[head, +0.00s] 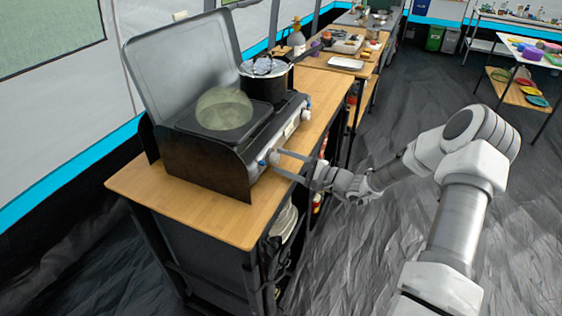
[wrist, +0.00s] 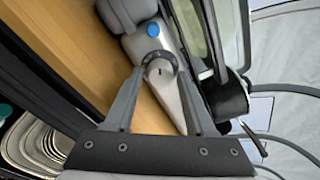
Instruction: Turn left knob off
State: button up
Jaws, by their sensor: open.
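The camp stove (head: 205,170) stands on a wooden counter with its lid raised. Its left knob (head: 272,157) is at the near end of the front panel. In the wrist view the knob (wrist: 159,68) is a grey dial with a black marked ring, beside a blue-capped corner. My gripper (head: 278,160) reaches in from the right at the left knob. In the wrist view its open fingers (wrist: 160,72) stand on either side of the knob; whether they touch it cannot be told.
A dark pot (head: 265,85) sits on the far burner. A pale translucent green dome (head: 223,109) covers the near burner. The wooden counter (head: 235,228) has bare space in front of the stove. Shelves with stacked dishes (wrist: 38,140) lie below. The floor to the right is clear.

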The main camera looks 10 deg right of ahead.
jog(key=shift+w+a, duration=0.35)
jog(key=shift+a, duration=0.05)
grip_shut()
